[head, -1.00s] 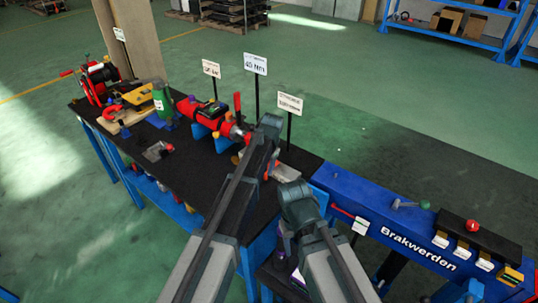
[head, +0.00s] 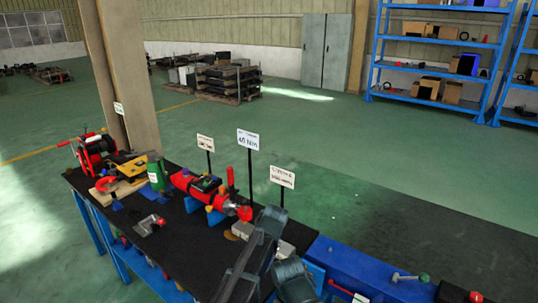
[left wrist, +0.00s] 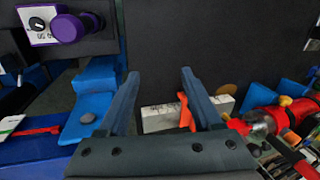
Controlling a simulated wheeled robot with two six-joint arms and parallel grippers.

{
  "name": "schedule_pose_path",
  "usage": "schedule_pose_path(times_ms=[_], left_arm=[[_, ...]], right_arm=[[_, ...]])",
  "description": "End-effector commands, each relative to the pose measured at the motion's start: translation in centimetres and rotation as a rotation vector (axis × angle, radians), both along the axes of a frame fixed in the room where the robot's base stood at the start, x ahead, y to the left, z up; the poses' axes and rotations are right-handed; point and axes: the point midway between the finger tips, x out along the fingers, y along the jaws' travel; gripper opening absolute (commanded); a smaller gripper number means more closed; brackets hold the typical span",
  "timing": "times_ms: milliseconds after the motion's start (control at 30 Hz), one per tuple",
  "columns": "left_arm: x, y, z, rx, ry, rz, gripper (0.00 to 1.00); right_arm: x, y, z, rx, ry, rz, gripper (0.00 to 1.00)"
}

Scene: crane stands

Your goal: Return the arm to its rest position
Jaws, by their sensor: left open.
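My left gripper (left wrist: 160,74) shows in the left wrist view with its two dark fingers spread apart and nothing held between them. An orange-red piece (left wrist: 185,112) and a pale block (left wrist: 156,118) lie beyond the fingers, on or near the black bench top. In the head view, links of my two arms (head: 248,262) rise from the bottom edge over the bench's near right end. Neither gripper's fingertips can be made out there.
The black-topped bench (head: 190,255) carries a red tool (head: 194,184), a green bottle (head: 156,174), a red reel (head: 97,150) and several sign posts. A blue beam (head: 352,263) adjoins at right. Open green floor lies behind; blue shelves (head: 440,45) stand far back.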

Motion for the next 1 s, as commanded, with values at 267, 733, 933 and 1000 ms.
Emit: schedule_pose_path(times_ms=[267, 733, 933, 1000], left_arm=[[-17.3, 1.7, -0.6, -0.105, 0.083, 0.145, 0.66], [-21.9, 1.9, -0.6, -0.126, 0.124, 0.188, 0.66], [-21.8, 1.9, -0.6, -0.126, 0.124, 0.187, 0.66], [-21.8, 1.9, -0.6, -0.126, 0.124, 0.187, 0.66]], right_arm=[[0.0, 0.0, 0.0, 0.000, 0.000, 0.000, 0.55], [0.0, 0.0, 0.0, 0.000, 0.000, 0.000, 0.55], [0.0, 0.0, 0.0, 0.000, 0.000, 0.000, 0.55], [0.0, 0.0, 0.0, 0.000, 0.000, 0.000, 0.55]])
